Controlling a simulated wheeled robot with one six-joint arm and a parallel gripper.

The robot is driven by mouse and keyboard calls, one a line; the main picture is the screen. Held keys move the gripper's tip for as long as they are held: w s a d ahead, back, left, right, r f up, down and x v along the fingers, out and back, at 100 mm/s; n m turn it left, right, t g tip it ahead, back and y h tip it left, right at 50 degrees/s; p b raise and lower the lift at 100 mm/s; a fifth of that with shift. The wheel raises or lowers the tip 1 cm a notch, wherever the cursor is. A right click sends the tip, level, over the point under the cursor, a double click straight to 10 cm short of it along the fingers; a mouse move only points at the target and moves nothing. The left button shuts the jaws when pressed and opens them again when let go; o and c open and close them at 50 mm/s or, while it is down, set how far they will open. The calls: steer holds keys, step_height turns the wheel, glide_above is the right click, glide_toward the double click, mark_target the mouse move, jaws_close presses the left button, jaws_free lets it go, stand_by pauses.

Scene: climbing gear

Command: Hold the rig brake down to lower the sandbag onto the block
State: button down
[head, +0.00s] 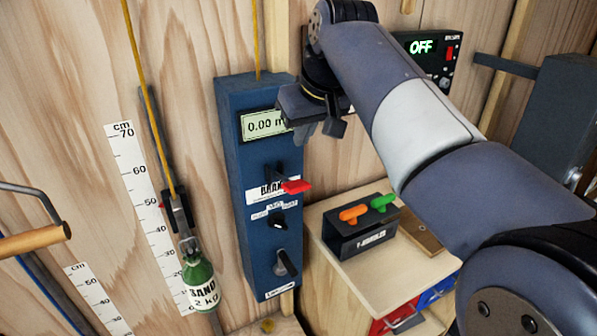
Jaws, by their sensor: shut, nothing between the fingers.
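The green sandbag (200,284), marked SAND 2 kg, hangs at the lower left from a yellow rope (154,115), beside a cm scale (142,190). The blue rig box (238,205) on the wall has a display (264,124) whose visible part reads 0.00, partly covered by my gripper. Its brake lever (294,187) has a red tip and sticks out to the right below the display. My gripper (322,129) is shut and empty, in front of the box's upper right edge, above the brake lever and apart from it. I cannot make out the block below the sandbag.
A small dial (279,225) and a black-handled lever (286,263) sit below the brake. To the right, a black holder (358,238) with orange and green handles stands on a wooden cabinet (400,280). A black panel (438,60) reads OFF. A wooden-handled bar (35,241) is at left.

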glide_above(294, 183)
steer(key=f, duration=0.5)
steer(key=shift+s+d+f, duration=0.15)
steer(key=shift+s+d, duration=0.05)
steer(key=shift+s, duration=0.15)
steer(key=f, duration=0.3)
steer(key=shift+s+d, duration=0.15)
steer(key=shift+s, duration=0.15)
steer(key=shift+s+f+p, duration=0.1)
steer(key=shift+f+p, duration=0.2)
steer(key=shift+f, duration=0.3)
steer(key=shift+f+b, duration=0.15)
steer(key=shift+b, duration=0.15)
